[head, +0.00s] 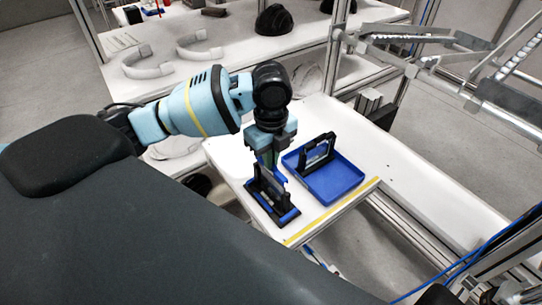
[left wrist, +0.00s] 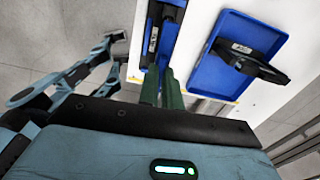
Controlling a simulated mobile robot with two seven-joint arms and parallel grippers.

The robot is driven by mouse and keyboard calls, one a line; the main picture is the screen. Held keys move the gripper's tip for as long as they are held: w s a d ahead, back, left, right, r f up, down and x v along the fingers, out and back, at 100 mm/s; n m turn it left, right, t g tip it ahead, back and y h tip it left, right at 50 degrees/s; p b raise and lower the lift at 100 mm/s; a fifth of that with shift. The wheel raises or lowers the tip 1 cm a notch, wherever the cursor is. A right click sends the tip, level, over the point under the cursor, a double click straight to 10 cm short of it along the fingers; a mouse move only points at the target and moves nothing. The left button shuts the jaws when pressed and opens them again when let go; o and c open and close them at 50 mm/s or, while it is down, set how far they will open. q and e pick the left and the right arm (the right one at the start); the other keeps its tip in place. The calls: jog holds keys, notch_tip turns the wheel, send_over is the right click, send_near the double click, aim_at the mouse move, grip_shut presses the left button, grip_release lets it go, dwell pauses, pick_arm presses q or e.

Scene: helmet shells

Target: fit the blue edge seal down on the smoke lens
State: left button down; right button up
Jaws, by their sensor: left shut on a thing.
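My left gripper (head: 268,160) points down above the near end of the white table and is shut on the blue edge seal (head: 281,176). The seal is a small blue piece, mostly hidden by the fingers. Directly below stands a black holder with blue parts (head: 272,207). The smoke lens appears to be the dark upright plate (head: 264,187) in it; I cannot tell whether the seal touches it. In the left wrist view the green fingers (left wrist: 162,85) reach to the near end of the holder (left wrist: 152,38). My right gripper is not in view.
A blue tray (head: 338,184) lies right of the holder, with a black upright frame (head: 318,150) in it. Yellow tape (head: 330,212) marks the table's near edge. Helmet shells (head: 274,20) and white curved parts (head: 148,66) lie on the back table. Bare white table extends right of the tray.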

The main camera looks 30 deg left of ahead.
pick_arm(q)
jog(key=shift+f, duration=1.25)
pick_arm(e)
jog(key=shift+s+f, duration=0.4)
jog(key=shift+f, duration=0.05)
pick_arm(q)
jog(key=c, duration=1.5)
grip_release()
notch_tip(320, 180, up, 8)
jog(key=shift+f, duration=0.1)
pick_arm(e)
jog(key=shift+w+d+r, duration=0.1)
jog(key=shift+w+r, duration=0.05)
